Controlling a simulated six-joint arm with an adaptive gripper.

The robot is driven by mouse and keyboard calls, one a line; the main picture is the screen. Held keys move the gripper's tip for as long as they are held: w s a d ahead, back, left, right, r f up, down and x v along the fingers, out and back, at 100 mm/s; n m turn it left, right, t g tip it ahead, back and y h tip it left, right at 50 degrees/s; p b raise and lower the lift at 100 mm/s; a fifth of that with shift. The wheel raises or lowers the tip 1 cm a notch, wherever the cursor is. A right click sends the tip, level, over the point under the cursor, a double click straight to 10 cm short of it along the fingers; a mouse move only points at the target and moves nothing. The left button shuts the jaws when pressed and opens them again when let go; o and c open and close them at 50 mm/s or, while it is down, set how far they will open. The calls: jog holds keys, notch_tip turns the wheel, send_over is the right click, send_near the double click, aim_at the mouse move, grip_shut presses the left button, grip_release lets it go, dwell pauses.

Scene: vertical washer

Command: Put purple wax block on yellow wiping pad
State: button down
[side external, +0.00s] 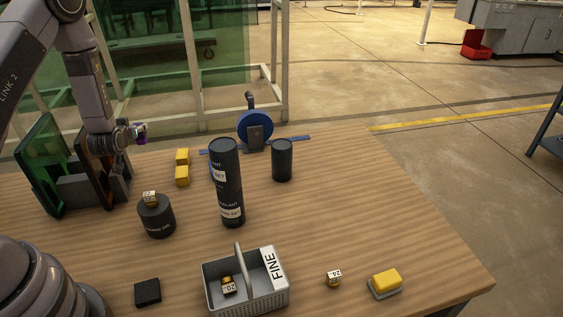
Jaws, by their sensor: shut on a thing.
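My gripper (135,134) is at the upper left, raised above the table near the upright panels. A yellow pad on a grey base (384,291), which looks like the yellow wiping pad (387,279), lies at the front right of the table, far from my gripper.
Tall black cylinders (229,190) stand mid-table, with a shorter black cylinder (282,161) to their right. Yellow blocks (182,175) and a black canister (157,218) are nearer my gripper. A grey basket (274,299) stands at the front. The right-middle table is clear.

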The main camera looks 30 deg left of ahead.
notch_tip(320, 180, up, 11)
jog(key=w+d+m+t+h, duration=0.2)
jog(key=w+d+m+h, duration=0.15)
jog(key=d, duration=1.05)
jog(key=w+d+m+t+h, duration=0.1)
jog(key=w+d+m+h, duration=0.3)
jog(key=d, duration=0.9)
jog(key=s+d+m+g+h, duration=0.1)
jog(key=s+d+m+h, duration=0.2)
jog(key=s+d, duration=0.55)
jog(key=s+d+m+g+h, duration=0.1)
jog(key=s+d+m+h, duration=0.25)
jog(key=d, duration=0.95)
jog(key=s+d+m+g+h, duration=0.25)
jog(key=s+d+h, duration=0.2)
jog(key=d, duration=0.65)
send_over(385, 278)
jog(key=shift+t+y, duration=0.25)
jog(key=shift+t, duration=0.1)
jog(key=f, duration=1.4)
jog(key=shift+s+a+f, duration=0.25)
jog(key=shift+s+a, duration=0.1)
jog(key=shift+w+d+f, duration=0.2)
jog(key=shift+d+f, duration=0.05)
jog(key=shift+f, duration=0.15)
jog(key=shift+w+d+f, duration=0.1)
jog(key=shift+f, duration=1.5)
